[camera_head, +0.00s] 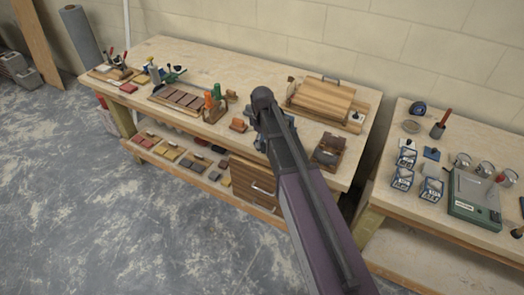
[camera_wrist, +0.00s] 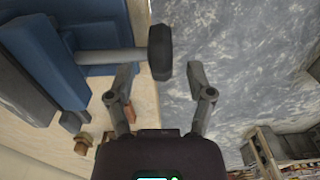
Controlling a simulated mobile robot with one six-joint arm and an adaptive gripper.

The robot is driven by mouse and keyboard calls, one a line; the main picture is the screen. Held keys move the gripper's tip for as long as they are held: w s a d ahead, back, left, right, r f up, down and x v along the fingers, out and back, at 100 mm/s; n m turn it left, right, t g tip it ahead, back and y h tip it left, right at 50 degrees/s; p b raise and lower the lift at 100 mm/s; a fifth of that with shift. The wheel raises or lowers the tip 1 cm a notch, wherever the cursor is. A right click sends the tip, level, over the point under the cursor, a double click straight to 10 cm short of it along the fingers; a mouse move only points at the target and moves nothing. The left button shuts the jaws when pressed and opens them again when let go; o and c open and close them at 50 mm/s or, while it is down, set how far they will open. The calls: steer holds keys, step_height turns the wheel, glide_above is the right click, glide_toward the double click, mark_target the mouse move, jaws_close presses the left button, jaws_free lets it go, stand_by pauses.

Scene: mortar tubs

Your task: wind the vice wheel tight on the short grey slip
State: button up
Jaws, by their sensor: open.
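The blue vice (camera_wrist: 45,65) fills the upper left of the wrist view, with a pale screw shaft (camera_wrist: 112,57) running right to its dark wheel (camera_wrist: 160,52), seen nearly edge-on. My gripper (camera_wrist: 162,72) is open. Its two fingers stand apart to the left and right of the wheel in the picture; neither is clearly touching it. I cannot pick out the short grey slip between the jaws.
A second bench at right carries a green-grey case (camera_head: 474,200) and tins. Floor in front is clear.

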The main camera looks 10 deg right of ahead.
mark_target(262, 142)
steer(key=shift+f+b, duration=1.6)
steer(key=shift+f, duration=0.25)
jaws_close()
